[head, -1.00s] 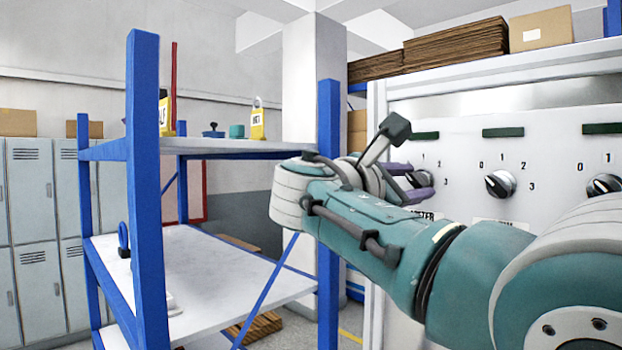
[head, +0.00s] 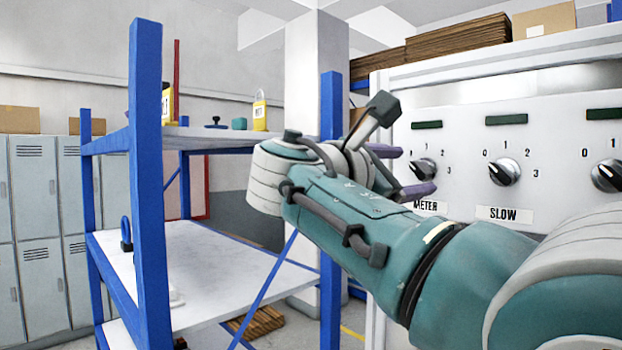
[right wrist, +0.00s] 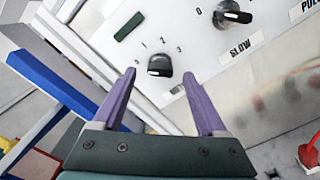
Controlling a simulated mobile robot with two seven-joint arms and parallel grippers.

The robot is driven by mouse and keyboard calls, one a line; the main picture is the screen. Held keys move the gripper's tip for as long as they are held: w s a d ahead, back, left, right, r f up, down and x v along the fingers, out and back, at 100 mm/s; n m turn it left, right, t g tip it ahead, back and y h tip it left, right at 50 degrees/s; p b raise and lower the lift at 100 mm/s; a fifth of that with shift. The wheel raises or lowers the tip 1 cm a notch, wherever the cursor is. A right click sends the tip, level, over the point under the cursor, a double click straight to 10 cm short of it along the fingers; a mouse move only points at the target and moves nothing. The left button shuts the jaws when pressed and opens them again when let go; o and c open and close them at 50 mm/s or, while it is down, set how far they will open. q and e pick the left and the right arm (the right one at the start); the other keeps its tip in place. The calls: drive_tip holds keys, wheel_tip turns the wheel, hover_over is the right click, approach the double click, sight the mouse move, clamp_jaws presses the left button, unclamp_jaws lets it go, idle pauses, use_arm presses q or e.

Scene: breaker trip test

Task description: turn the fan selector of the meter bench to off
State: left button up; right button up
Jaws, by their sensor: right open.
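The white panel (head: 460,150) of the meter bench fills the right side of the head view. Its black selector knobs have scales of numbers. The knob above the METER label (head: 428,206) is partly visible at the right gripper's fingers (head: 402,170). The SLOW knob (head: 503,172) is to its right, and another knob (head: 606,175) is at the picture edge. No label reading FAN is legible. In the right wrist view, the open gripper (right wrist: 159,74) has its purple fingers either side of the leftmost knob (right wrist: 160,66); contact cannot be told. My left gripper is out of view.
Cardboard (head: 458,44) lies above the panel.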

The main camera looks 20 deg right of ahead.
drive_tip(key=b+v, duration=0.3)
drive_tip(key=v, duration=0.4)
drive_tip(key=shift+b, duration=0.4)
drive_tip(key=shift+a+f, duration=0.1)
drive_tip(key=s+d+f+m+g+y, duration=0.15)
drive_tip(key=s+f+y, duration=0.3)
drive_tip(key=f, duration=0.85)
drive_tip(key=s+f+m+y, duration=0.3)
drive_tip(key=s+f+y, duration=0.15)
drive_tip(key=f, duration=0.85)
drive_tip(key=s+a+f+m+y, duration=0.1)
drive_tip(key=s+f+m+y, duration=0.2)
drive_tip(key=s+f, duration=0.4)
drive_tip(key=s+a+m+g+y, duration=0.2)
drive_tip(key=s+a+m+y, duration=0.25)
drive_tip(key=s, duration=0.95)
wheel_tip(320, 180, up, 12)
drive_tip(key=p, duration=1.2)
drive_tip(key=shift+w+a+r+p, duration=0.25)
drive_tip(key=shift+w+a+p, duration=0.05)
drive_tip(key=shift+a, duration=0.1)
